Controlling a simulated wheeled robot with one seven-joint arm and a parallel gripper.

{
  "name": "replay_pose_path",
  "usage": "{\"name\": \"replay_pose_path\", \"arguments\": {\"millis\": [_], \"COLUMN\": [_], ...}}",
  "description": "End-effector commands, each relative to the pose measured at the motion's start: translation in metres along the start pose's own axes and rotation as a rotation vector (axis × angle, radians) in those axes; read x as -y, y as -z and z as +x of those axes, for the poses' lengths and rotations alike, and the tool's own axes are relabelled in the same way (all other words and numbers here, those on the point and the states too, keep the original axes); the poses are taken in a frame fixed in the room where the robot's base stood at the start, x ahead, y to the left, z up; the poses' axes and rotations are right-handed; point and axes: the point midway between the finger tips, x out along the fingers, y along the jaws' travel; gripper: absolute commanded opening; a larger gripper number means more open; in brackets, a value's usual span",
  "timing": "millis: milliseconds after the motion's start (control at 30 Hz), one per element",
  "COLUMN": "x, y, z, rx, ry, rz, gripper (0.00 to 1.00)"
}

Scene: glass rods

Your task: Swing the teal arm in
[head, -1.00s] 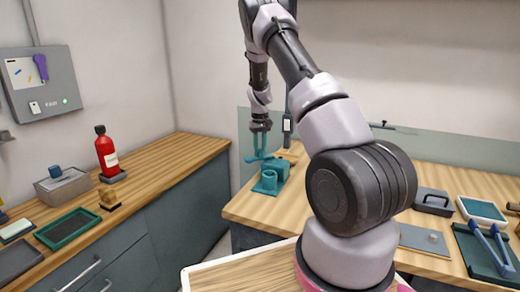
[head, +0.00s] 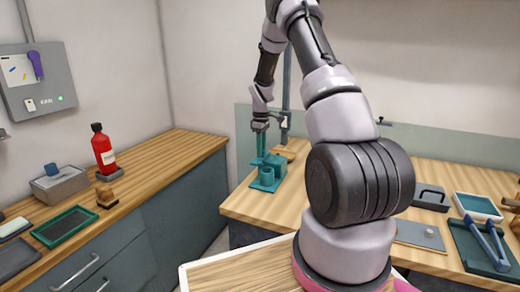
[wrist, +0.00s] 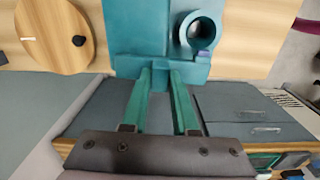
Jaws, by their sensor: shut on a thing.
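The teal fixture (head: 270,176) stands at the left end of the right-hand bench, with a round open cup (head: 267,178) at its front. In the wrist view the fixture's teal body (wrist: 140,30) fills the top middle, and the cup (wrist: 201,32) is to its right. My gripper (head: 261,153) points down at the fixture, its teal fingers also seen in the wrist view (wrist: 162,78). It is shut on the teal arm, at the near edge of the fixture.
A round wooden piece (wrist: 62,35) lies beside the fixture, and a grey post (head: 286,90) rises behind it. A grey case (head: 431,197) and a blue-topped tray (head: 478,207) are farther right. The left bench holds a red bottle (head: 104,150).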

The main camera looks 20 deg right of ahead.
Motion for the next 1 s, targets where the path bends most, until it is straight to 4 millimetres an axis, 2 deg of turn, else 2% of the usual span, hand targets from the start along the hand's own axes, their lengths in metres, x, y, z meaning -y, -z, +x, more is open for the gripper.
{"name": "replay_pose_path", "arguments": {"millis": [633, 667, 700, 733, 1000], "x": [-0.0008, -0.0008, -0.0007, -0.0006, 0.0000], "y": [-0.0021, -0.0021, -0.0021, -0.0021, -0.0022], "z": [-0.0010, -0.0010, -0.0010, -0.0009, -0.0005], "rx": [-0.001, -0.001, -0.001, -0.001, 0.000], "ry": [-0.002, -0.002, -0.002, -0.002, -0.001], "rz": [-0.047, -0.047, -0.047, -0.047, -0.047], "gripper": [0.00, 0.39, 0.54, 0.57, 0.57]}}
